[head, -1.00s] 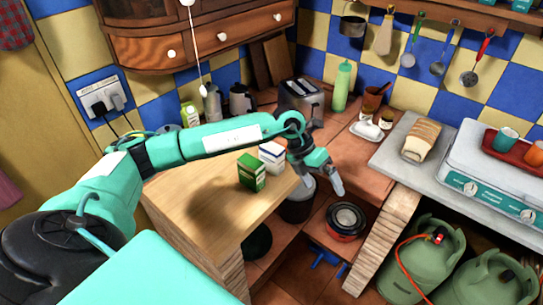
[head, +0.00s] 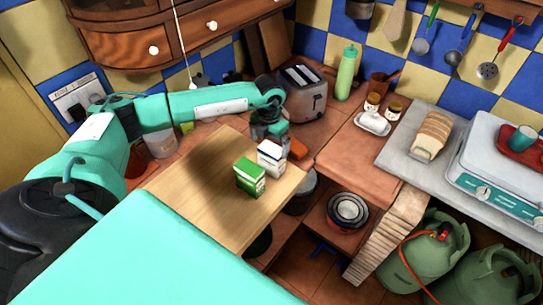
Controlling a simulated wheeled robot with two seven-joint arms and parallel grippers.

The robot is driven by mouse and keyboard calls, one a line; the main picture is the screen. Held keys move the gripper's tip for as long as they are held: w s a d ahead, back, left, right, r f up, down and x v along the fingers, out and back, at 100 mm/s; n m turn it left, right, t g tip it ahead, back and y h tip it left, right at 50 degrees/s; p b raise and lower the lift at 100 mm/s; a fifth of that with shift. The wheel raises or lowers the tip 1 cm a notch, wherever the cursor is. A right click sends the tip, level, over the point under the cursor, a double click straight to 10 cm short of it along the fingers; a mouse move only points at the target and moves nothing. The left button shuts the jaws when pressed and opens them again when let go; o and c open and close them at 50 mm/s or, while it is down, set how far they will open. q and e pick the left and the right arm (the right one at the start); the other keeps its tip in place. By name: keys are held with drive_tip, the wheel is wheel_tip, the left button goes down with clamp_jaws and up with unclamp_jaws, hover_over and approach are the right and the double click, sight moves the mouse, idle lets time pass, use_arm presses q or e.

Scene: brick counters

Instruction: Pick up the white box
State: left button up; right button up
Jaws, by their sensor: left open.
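The white box (head: 271,159), a small carton with a dark top edge, stands upright on the wooden board of the counter (head: 205,190). It is just behind and to the right of a green carton (head: 250,178). My left gripper (head: 272,139) is directly behind the white box, pointing down, close to its top. The box partly hides the gripper's fingertips, and I cannot tell whether they touch it. The gripper is open, with nothing seen in it. My right gripper is not in view.
A toaster (head: 303,95) and a green bottle (head: 346,73) stand behind my gripper. A white butter dish (head: 373,123) and bread (head: 432,135) are to the right. The board's left part is clear. Below the counter are bowls (head: 347,211) and gas cylinders (head: 425,250).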

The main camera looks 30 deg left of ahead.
sight(272, 149)
use_arm(q)
drive_tip(key=shift+d+f+p, duration=0.2)
drive_tip(key=shift+f+p, duration=0.45)
drive_tip(key=shift+f, duration=0.05)
drive_tip(key=shift+d+f+p, duration=0.25)
drive_tip(key=shift+f+p, duration=0.5)
drive_tip(key=shift+f, duration=0.2)
wheel_tip(272, 149, down, 2)
drive_tip(key=shift+w+a+f+p, duration=0.1)
drive_tip(key=shift+w+p, duration=0.05)
drive_tip(key=shift+p, duration=0.15)
drive_tip(key=shift+f, duration=0.15)
drive_tip(key=c, duration=1)
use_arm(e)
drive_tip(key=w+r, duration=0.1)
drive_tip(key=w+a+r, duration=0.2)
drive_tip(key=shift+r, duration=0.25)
